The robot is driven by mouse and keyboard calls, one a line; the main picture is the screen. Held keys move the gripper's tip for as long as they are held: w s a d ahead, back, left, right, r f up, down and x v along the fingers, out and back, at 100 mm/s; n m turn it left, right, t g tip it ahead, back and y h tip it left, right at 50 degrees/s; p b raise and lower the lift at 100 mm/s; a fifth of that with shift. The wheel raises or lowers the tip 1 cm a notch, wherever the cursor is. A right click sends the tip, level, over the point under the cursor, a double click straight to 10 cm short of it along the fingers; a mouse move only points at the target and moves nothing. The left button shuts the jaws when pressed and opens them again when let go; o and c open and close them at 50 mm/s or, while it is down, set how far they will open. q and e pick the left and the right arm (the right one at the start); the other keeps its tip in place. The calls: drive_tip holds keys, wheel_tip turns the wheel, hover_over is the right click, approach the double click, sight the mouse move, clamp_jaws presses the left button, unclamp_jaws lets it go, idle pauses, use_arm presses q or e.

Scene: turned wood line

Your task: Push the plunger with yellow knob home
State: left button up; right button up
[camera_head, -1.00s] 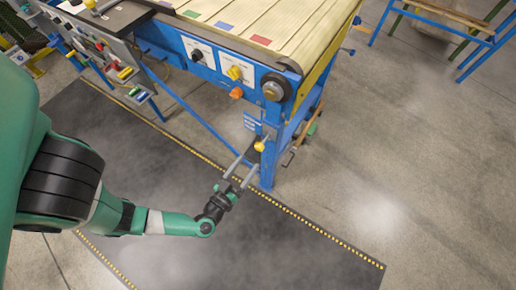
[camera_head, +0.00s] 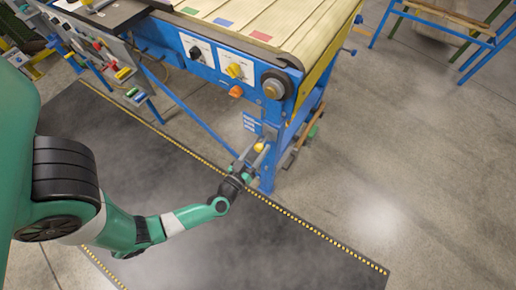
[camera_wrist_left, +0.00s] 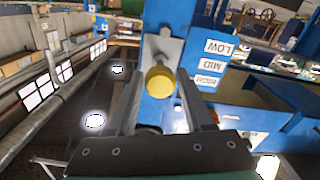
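The plunger's yellow knob (camera_head: 258,147) sits low on the blue post at the near end of the blue machine. In the left wrist view the yellow knob (camera_wrist_left: 160,82) shows nearly face-on, with a grey bracket behind it on the blue panel. My left gripper (camera_head: 253,157) is open, with one finger on either side of the knob. In the wrist view there is a gap between each finger and the knob. My right gripper is not in view.
A label reading LOW, MID, HIGH (camera_wrist_left: 212,64) is beside the knob. Above are a yellow rotary knob (camera_head: 234,71), an orange knob (camera_head: 236,91) and a grey round hub (camera_head: 274,89). The dark floor mat (camera_head: 300,255) is clear.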

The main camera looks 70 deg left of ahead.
use_arm(q)
clamp_jaws()
idle(1.1)
